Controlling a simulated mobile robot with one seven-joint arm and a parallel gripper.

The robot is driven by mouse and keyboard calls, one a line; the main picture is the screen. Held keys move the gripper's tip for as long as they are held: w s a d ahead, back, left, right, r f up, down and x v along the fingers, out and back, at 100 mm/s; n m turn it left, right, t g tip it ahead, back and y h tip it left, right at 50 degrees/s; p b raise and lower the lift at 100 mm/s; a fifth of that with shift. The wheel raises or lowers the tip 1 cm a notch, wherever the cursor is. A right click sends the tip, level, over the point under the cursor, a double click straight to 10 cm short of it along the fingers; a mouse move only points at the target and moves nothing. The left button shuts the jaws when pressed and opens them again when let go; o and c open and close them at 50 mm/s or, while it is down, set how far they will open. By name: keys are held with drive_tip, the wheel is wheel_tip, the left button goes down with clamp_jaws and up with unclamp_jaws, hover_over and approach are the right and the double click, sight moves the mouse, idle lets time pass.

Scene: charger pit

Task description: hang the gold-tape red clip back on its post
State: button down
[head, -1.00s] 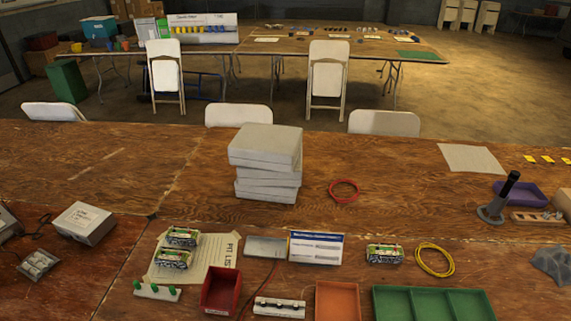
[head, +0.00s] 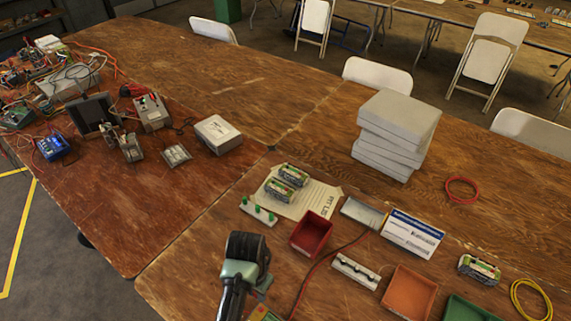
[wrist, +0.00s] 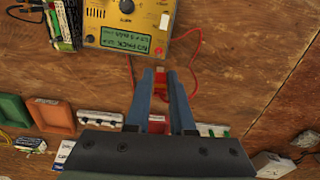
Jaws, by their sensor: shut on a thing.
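In the wrist view my gripper (wrist: 160,78) points over the table with its two blue-grey fingers close together. A small red piece, which looks like the red clip (wrist: 160,76), sits between the fingertips; I cannot make out its gold tape clearly. A yellow charger (wrist: 128,22) with a green display reading "NO PACK" lies just beyond the fingertips. A red lead (wrist: 196,62) curves from the charger's right side. White strips with posts lie nearby: one with dark tops (head: 355,270) and one with green tops (head: 258,212). In the head view my arm hides the fingertips.
A red tray (head: 314,230), an orange tray (head: 410,290) and a standing card (head: 412,233) are right of my arm. Battery packs (head: 283,182) lie on a paper. A grey stack (head: 397,135) stands behind. Electronics (head: 95,115) crowd the left table.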

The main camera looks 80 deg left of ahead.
sight(260, 307)
drive_tip(key=shift+d+f, duration=0.1)
drive_tip(key=shift+f, duration=0.5)
drive_tip(key=shift+f, duration=0.15)
drive_tip(key=shift+f+b, duration=2.3)
drive_tip(key=shift+f, duration=1.1)
drive_tip(key=shift+f+p, duration=0.2)
drive_tip(key=shift+p, duration=0.3)
drive_tip(key=c, duration=0.7)
unclamp_jaws()
drive_tip(key=shift+o, duration=1)
